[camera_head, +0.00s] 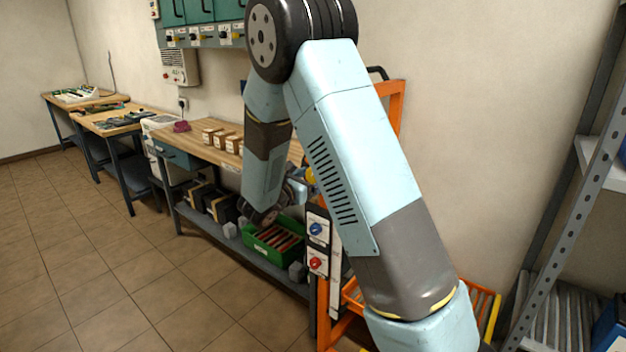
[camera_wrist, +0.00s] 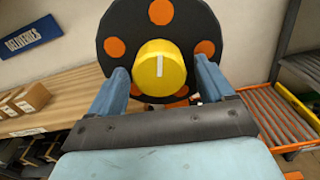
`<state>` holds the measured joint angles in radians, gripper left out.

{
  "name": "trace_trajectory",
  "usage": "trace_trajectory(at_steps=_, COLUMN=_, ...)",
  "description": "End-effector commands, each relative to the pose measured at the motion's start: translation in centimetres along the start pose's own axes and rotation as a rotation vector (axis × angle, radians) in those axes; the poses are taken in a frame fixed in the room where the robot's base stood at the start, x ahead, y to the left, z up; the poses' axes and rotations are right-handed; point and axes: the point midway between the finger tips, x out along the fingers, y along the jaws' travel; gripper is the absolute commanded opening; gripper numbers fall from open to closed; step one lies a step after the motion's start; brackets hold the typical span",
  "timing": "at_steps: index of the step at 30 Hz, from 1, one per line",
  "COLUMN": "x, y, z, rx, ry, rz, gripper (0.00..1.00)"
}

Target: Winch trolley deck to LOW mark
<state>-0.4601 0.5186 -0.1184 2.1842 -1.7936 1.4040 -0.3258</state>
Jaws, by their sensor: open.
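A yellow knob (camera_wrist: 160,68) with a white line pointing up sits on a black disc (camera_wrist: 126,22) with orange dots. My gripper (camera_wrist: 162,78) is open, with one blue finger at each side of the knob; I cannot tell whether they touch it. In the head view my gripper (camera_head: 300,184) is mostly hidden behind my arm, with a bit of the yellow knob (camera_head: 310,176) showing. An orange trolley frame (camera_head: 396,108) stands behind my arm. An orange-edged roller surface (camera_wrist: 277,112) shows at right in the wrist view. No LOW mark is legible.
A panel with a blue knob (camera_head: 316,229) and a red knob (camera_head: 316,264) stands left of my forearm. A workbench (camera_head: 178,143) holds several cartons, with a green crate (camera_head: 262,255) on its lower shelf. A metal rack (camera_head: 568,190) stands at right. Floor at left is clear.

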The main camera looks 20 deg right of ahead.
Motion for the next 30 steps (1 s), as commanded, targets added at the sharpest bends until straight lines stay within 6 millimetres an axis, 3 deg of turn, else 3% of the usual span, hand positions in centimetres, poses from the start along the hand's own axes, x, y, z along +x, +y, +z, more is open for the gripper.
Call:
trace_trajectory(at_steps=18, x=-11.0, y=0.1, z=-0.1, rx=-0.001, ry=0.001, rz=0.003, gripper=0.81)
trace_trajectory(at_steps=24, x=-12.8, y=0.0, z=-0.2, rx=-0.001, ry=0.001, rz=0.001, gripper=0.81)
trace_trajectory(at_steps=30, x=-13.1, y=0.0, z=-0.2, rx=-0.001, ry=0.001, rz=0.000, gripper=0.81)
